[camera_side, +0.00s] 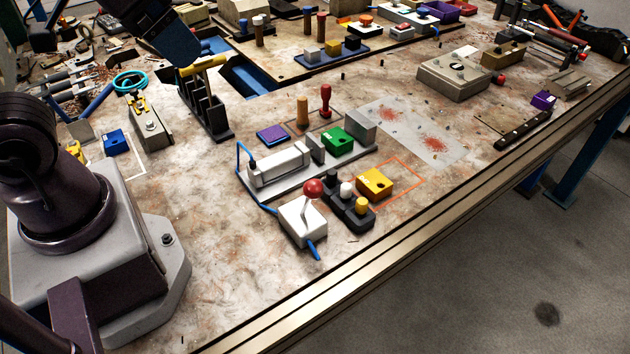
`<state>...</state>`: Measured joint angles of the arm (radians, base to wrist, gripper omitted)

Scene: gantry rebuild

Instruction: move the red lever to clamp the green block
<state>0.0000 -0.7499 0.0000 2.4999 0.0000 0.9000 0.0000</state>
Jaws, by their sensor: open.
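The red lever is a red ball (313,188) on a short stem on a white switch box (302,222), at the front middle. It stands up from the box. A blue hose runs from the box to a grey clamp cylinder (278,164). The green block (336,142) sits on the clamp's base, between a grey jaw plate (316,149) and a grey end stop (361,128). Whether the plate touches it is hard to tell. My gripper (188,61) appears as a dark blue body at the upper left, far from the lever.
A black block with white and yellow knobs (348,202) stands close right of the lever box, with a yellow block (375,184) beyond. The table is clear left of the lever box.

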